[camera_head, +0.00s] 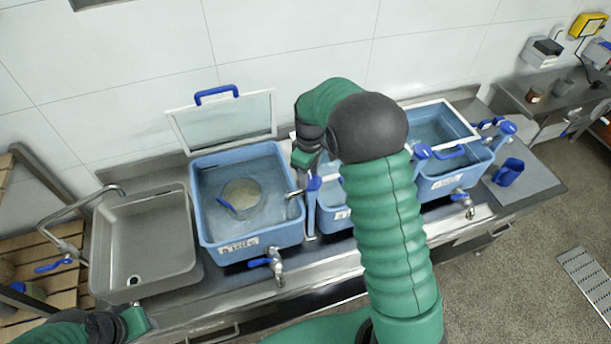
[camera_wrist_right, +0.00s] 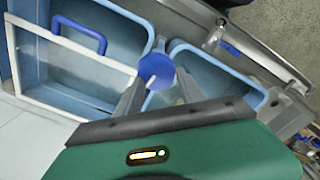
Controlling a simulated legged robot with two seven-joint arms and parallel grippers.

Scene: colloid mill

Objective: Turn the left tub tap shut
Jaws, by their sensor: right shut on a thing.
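The left tub (camera_head: 205,243) is blue, holds water, and stands right of the steel sink. A steel spout (camera_head: 293,195) reaches over its right edge, beside a blue round tap knob (camera_head: 314,183) between the left and middle tubs. My right gripper (camera_head: 304,158) comes down over this knob, partly hidden by my own arm. In the right wrist view the fingers of my right gripper (camera_wrist_right: 160,90) close on the blue knob (camera_wrist_right: 158,68) from both sides. A drain tap (camera_head: 275,265) with a blue lever is on the left tub's front. My left gripper (camera_head: 135,321) is at lower left, its fingers unclear.
A glass lid with a blue handle (camera_head: 216,93) stands open behind the left tub. A steel sink (camera_head: 150,240) is at left. The middle tub is mostly behind my arm. The right tub (camera_head: 452,180) has a blue jug (camera_head: 508,171) beside it.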

